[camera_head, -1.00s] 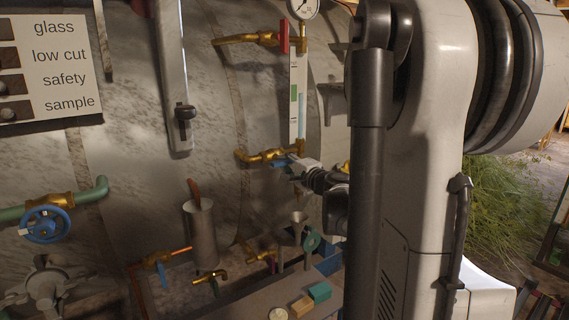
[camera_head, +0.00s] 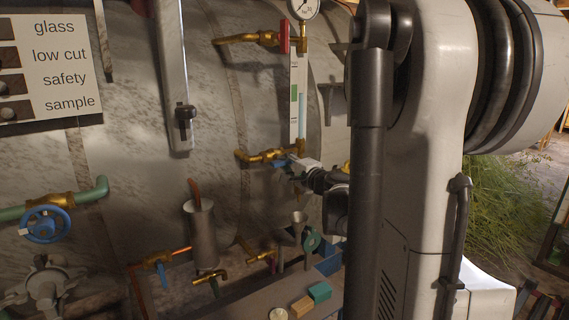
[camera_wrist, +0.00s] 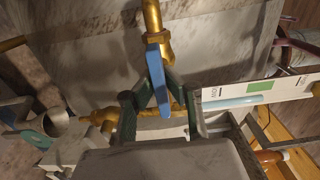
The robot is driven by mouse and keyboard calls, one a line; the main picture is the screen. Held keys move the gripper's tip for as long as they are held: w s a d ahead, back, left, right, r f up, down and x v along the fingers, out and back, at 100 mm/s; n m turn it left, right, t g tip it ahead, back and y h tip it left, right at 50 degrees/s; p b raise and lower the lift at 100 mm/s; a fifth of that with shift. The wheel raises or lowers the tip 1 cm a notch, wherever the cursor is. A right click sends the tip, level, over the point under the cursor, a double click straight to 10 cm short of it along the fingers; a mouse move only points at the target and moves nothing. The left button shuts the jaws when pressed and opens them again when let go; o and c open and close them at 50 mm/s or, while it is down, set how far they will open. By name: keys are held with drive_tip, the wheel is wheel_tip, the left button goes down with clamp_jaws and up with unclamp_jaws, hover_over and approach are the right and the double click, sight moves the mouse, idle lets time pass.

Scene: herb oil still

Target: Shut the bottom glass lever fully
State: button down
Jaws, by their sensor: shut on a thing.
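The bottom glass lever (camera_wrist: 157,80) is a blue handle on the brass valve (camera_head: 264,156) at the foot of the sight glass (camera_head: 297,100). In the wrist view it runs roughly along the brass pipe (camera_wrist: 153,18). My gripper (camera_wrist: 160,101) is shut on the lever, with a finger on each side of its lower part. In the head view my gripper (camera_head: 291,169) is just right of the valve and hides part of the lever, so only a little blue shows there.
The red top lever (camera_head: 284,37) stands upright above, beside the pressure gauge (camera_head: 304,6). Below are a funnel (camera_head: 299,217), a grey metal cylinder (camera_head: 201,234) and small brass taps (camera_head: 210,276). Coloured blocks (camera_head: 319,291) lie on the bench. The boiler wall is close behind the valve.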

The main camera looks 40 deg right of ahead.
drive_tip(key=shift+s+f, duration=0.1)
idle(0.3)
drive_tip(key=m, duration=0.4)
drive_tip(key=shift+m, duration=0.4)
drive_tip(key=m, duration=0.4)
drive_tip(key=shift+m, duration=0.3)
drive_tip(key=m, duration=0.4)
drive_tip(key=shift+m, duration=2.4)
drive_tip(key=c, duration=1.8)
unclamp_jaws()
drive_tip(key=shift+o, duration=0.2)
